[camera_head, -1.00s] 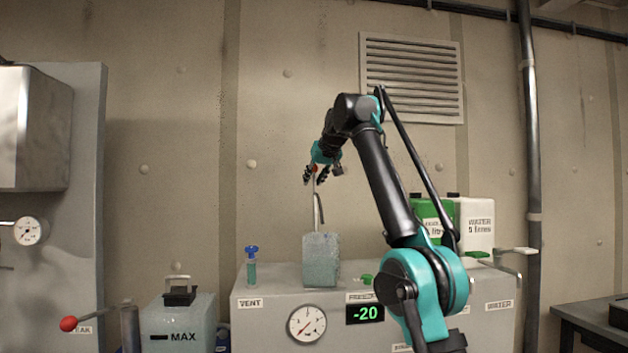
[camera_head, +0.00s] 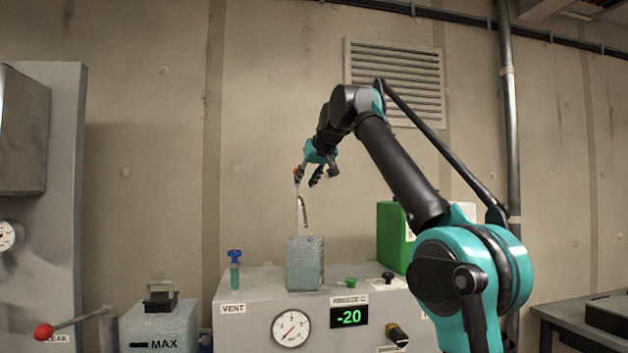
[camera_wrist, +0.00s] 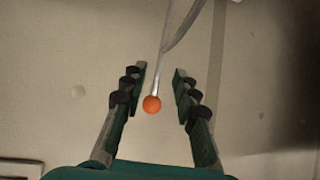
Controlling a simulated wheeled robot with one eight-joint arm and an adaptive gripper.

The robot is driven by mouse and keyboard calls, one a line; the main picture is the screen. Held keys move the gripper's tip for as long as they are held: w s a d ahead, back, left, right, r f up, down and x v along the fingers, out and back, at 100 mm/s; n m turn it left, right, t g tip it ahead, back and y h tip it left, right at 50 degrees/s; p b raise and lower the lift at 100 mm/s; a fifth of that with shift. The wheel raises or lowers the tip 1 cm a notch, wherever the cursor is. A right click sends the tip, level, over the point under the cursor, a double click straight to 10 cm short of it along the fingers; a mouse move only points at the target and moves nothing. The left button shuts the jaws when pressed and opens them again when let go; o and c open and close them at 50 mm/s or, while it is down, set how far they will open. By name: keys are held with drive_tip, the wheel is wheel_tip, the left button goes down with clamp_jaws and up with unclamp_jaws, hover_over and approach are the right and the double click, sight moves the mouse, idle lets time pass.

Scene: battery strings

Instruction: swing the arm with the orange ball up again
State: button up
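The orange ball (camera_head: 297,173) tops a thin, nearly upright metal arm (camera_head: 302,212) above a grey block (camera_head: 305,263) on the cabinet. My gripper (camera_head: 308,178) is at the ball's height, with the ball near its left finger in the head view. In the wrist view the ball (camera_wrist: 151,104) shows between the two spread fingers of my gripper (camera_wrist: 159,70), with gaps on both sides. The arm (camera_wrist: 165,60) runs up out of that picture. The gripper is open and holds nothing.
The cabinet (camera_head: 250,320) bears a gauge (camera_head: 291,329), a display reading -20 (camera_head: 348,317) and a blue-topped valve (camera_head: 235,257). A green canister (camera_head: 392,235) stands behind. A red-ball lever (camera_head: 44,332) juts out at lower left.

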drive_tip(key=shift+s+d, duration=0.45)
drive_tip(key=shift+s, duration=0.45)
drive_tip(key=shift+s+d, duration=0.5)
drive_tip(key=shift+s, duration=0.35)
drive_tip(key=shift+s+d, duration=0.45)
drive_tip(key=shift+s, duration=0.45)
drive_tip(key=c, duration=0.4)
drive_tip(key=shift+s+r+n, duration=0.1)
drive_tip(key=shift+n, duration=0.4)
drive_tip(key=shift+c, duration=1.2)
drive_tip(key=n, duration=0.2)
drive_tip(key=n+t, duration=0.1)
drive_tip(key=n, duration=0.1)
drive_tip(key=shift+s+r+y, duration=0.35)
drive_tip(key=shift+r+y, duration=0.05)
clamp_jaws()
drive_tip(key=w+a+f+n+t+y, duration=0.1)
drive_tip(key=w+a+n+t, duration=0.2)
drive_tip(key=w+n, duration=0.6)
drive_tip(key=a+n, duration=0.1)
drive_tip(key=n, duration=0.2)
drive_tip(key=shift+w+a+n, duration=0.15)
drive_tip(key=shift+a+n, duration=0.1)
drive_tip(key=shift+n, duration=0.15)
